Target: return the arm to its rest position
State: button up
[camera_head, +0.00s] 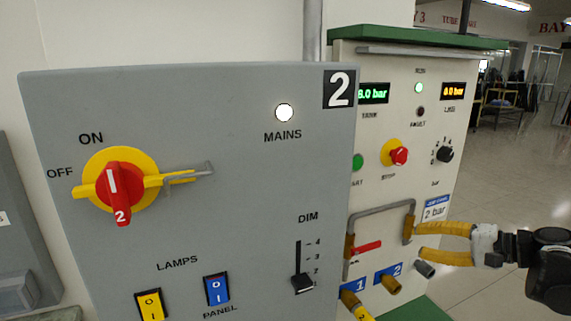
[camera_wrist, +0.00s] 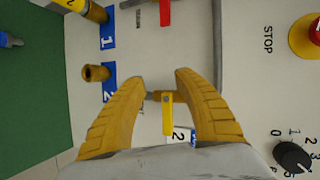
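My gripper (camera_head: 422,241) is at the right of the head view, in front of the pale pressure panel (camera_head: 381,131). Its two yellow fingers are apart. In the wrist view my gripper (camera_wrist: 161,82) is open, with a small yellow lever (camera_wrist: 168,115) on a grey fitting showing between the fingers. I see no finger closed on it, and cannot tell whether either finger touches the fitting. The rest position is not marked in either view.
A bent grey pipe (camera_head: 383,208) and a red lever (camera_head: 366,247) are just left of my gripper. Below are stubs by blue labels 1 (camera_head: 359,286) and 2 (camera_head: 387,272). A grey switch panel (camera_head: 230,180) fills the left. Open floor (camera_head: 510,180) lies right.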

jog(key=s+a+f+n+g+h, duration=0.1)
jog(key=s+a+n+g+h, duration=0.1)
jog(key=s+a, duration=0.45)
jog(key=s+a+f+n+g+h, duration=0.1)
jog(key=s+a+g+h, duration=0.15)
jog(key=a, duration=0.65)
jog(key=s+a+f+n+t+h, duration=0.1)
jog(key=s+n+h, duration=0.1)
jog(key=s, duration=0.4)
jog(key=s+a+f+n+t+h, duration=0.1)
jog(key=s+f+n+h, duration=0.1)
jog(key=s, duration=0.5)
jog(key=shift+f+n+h, duration=0.25)
jog(key=shift+n+h, duration=0.4)
jog(key=shift+n, duration=0.35)
jog(key=shift+a, duration=0.15)
